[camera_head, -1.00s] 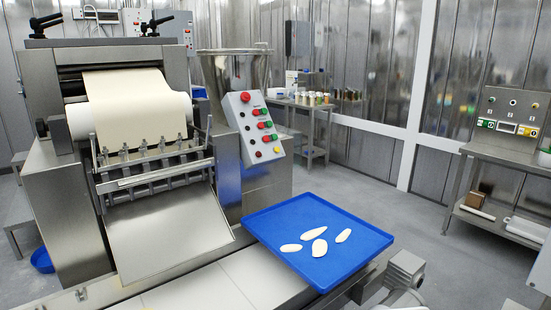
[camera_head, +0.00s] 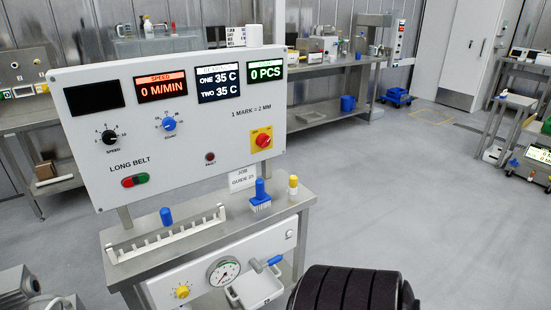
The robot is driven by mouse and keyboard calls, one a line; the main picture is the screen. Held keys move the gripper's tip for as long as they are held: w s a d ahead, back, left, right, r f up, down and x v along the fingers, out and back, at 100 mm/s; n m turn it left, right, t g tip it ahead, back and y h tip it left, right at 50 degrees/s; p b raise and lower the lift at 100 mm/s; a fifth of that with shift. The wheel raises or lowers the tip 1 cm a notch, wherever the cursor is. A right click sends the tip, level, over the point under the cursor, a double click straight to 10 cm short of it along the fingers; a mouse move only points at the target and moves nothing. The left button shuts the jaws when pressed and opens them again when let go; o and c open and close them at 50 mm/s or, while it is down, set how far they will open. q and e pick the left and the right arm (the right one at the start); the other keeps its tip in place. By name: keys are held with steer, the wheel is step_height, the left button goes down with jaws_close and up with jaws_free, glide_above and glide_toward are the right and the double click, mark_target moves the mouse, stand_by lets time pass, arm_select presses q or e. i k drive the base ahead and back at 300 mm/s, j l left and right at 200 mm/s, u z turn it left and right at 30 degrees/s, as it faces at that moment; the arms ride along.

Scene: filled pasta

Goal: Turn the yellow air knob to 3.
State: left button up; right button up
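The yellow air knob (camera_head: 182,292) sits low on the left of a white panel (camera_head: 205,275) below the steel shelf, at the bottom of the head view. A round pressure gauge (camera_head: 223,271) is just right of it. The numbers around the knob are too small to read, so I cannot tell its setting. A blue-handled valve (camera_head: 265,264) is to the gauge's right, above a small white tray (camera_head: 256,288). Neither of my grippers is in view.
Above the shelf stands a control board (camera_head: 180,110) with displays, a speed knob (camera_head: 109,137), a blue knob (camera_head: 169,124) and a red switch on yellow (camera_head: 262,140). A white toothed rail (camera_head: 165,236), a blue brush (camera_head: 260,198) and a yellow-capped bottle (camera_head: 292,187) are on the shelf (camera_head: 225,222). Open floor lies right.

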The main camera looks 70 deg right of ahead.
mark_target(183, 292)
steer(key=k+z, duration=0.15)
steer(key=z, duration=1.45)
